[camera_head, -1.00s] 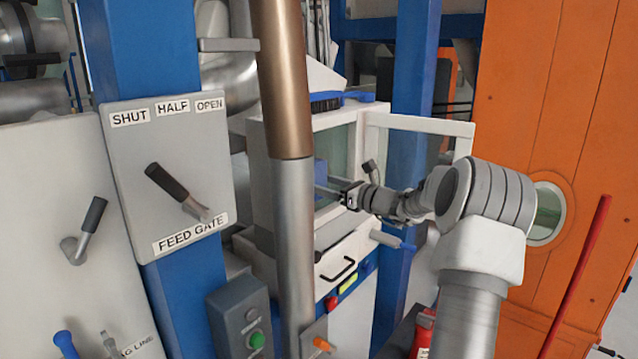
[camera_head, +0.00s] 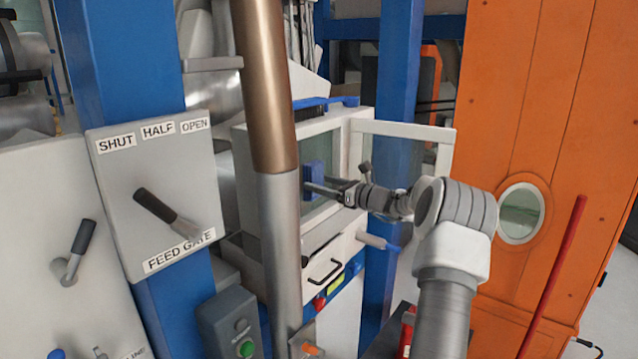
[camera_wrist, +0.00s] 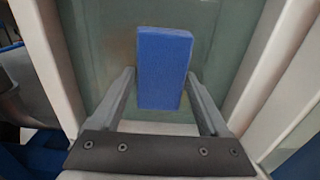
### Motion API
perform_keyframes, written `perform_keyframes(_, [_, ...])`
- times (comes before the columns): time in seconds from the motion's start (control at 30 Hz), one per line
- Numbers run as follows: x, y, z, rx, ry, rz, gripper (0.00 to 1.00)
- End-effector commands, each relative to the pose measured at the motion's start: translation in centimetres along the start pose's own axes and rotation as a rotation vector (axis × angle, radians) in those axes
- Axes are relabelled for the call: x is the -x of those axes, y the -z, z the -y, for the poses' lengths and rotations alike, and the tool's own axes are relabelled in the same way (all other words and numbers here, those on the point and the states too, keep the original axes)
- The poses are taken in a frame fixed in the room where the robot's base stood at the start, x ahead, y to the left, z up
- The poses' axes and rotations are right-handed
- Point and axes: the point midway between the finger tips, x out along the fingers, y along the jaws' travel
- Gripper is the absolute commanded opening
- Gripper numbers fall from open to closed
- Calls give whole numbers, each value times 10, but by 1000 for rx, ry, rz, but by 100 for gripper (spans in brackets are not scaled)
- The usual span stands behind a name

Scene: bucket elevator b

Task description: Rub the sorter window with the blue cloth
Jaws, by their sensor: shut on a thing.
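The blue cloth (camera_wrist: 163,68) is a folded blue pad in the wrist view, held between the two fingers of my gripper (camera_wrist: 162,92). In the head view the cloth (camera_head: 314,181) shows at the tip of my gripper (camera_head: 322,188), just right of the pipe. The sorter window (camera_wrist: 105,45) is a greenish glass pane in a pale frame, right behind the cloth in the wrist view. In the head view the pane (camera_head: 325,155) is partly hidden by the pipe and the cloth. I cannot tell whether the cloth touches the glass.
A vertical brown and grey pipe (camera_head: 279,225) stands left of my gripper. A white-framed door (camera_head: 405,140) stands open at the right. A blue-handled brush (camera_head: 325,102) lies on top of the sorter. A drawer handle (camera_head: 325,273) sits below the window.

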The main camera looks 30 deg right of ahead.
Motion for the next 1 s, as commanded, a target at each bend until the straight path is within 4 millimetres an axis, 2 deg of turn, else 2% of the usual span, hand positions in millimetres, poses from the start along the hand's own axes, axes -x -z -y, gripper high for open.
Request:
perform_keyframes(0.23, [-1,-3,22,0,0,1,34])
perform_keyframes(0.47, [0,0,31,0,0,0,34])
perform_keyframes(0.63, [0,1,24,1,-1,1,34])
perform_keyframes(1.0, [0,1,-5,1,-1,0,34])
